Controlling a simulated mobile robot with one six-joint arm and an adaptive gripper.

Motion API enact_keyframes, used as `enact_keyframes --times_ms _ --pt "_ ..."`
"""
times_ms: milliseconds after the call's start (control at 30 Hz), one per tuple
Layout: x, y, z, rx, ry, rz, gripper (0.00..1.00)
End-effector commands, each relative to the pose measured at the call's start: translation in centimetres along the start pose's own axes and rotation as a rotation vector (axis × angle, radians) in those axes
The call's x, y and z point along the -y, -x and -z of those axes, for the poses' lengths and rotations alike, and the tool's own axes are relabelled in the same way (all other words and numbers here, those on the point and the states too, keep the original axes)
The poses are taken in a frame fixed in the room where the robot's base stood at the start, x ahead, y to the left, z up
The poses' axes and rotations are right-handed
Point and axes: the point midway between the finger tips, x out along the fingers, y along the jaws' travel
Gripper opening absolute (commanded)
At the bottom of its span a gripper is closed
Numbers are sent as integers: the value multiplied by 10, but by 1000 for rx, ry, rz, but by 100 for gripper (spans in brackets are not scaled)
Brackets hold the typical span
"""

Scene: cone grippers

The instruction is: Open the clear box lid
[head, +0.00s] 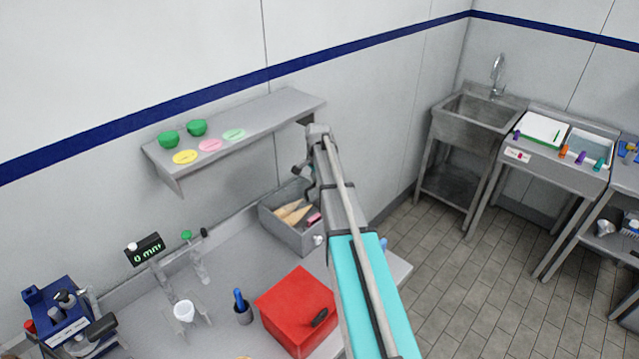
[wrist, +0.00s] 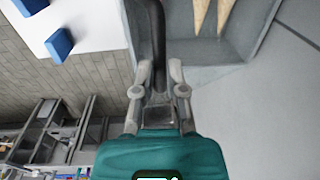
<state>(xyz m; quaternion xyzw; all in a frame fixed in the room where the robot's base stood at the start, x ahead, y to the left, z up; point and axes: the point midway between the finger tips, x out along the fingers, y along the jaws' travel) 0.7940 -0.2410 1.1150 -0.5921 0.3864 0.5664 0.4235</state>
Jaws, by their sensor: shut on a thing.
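The grey box (head: 295,238) stands on the counter below the wall shelf, with pale cones (head: 290,213) inside. The box also shows at the top of the wrist view (wrist: 215,50), with two cone tips pointing down. I cannot make out a separate clear lid in either view. My gripper (wrist: 160,72) is shut on a dark bar (wrist: 156,30) that runs up between its fingers at the box's left side in the wrist view. In the head view my arm reaches over the box's right side and hides part of it; the fingertips are too small to read there.
A red box (head: 290,305) with a black handle and a dark cup (head: 243,313) stand in front of the grey box. The shelf (head: 270,110) with green bowls and coloured discs hangs close above. Counter (head: 215,335) is clear in places; a sink (head: 475,110) stands far right.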

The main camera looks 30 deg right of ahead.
Motion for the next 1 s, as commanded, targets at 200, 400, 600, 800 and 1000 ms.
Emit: enact_keyframes --times_ms 200,400,600,800,1000 --pt "20 17 0 -1 3 11 0" --pt "26 21 -1 0 3 12 0" --pt "28 21 -1 1 3 13 0" --pt "28 20 -2 1 4 13 0" --pt "27 20 -2 2 4 12 49"
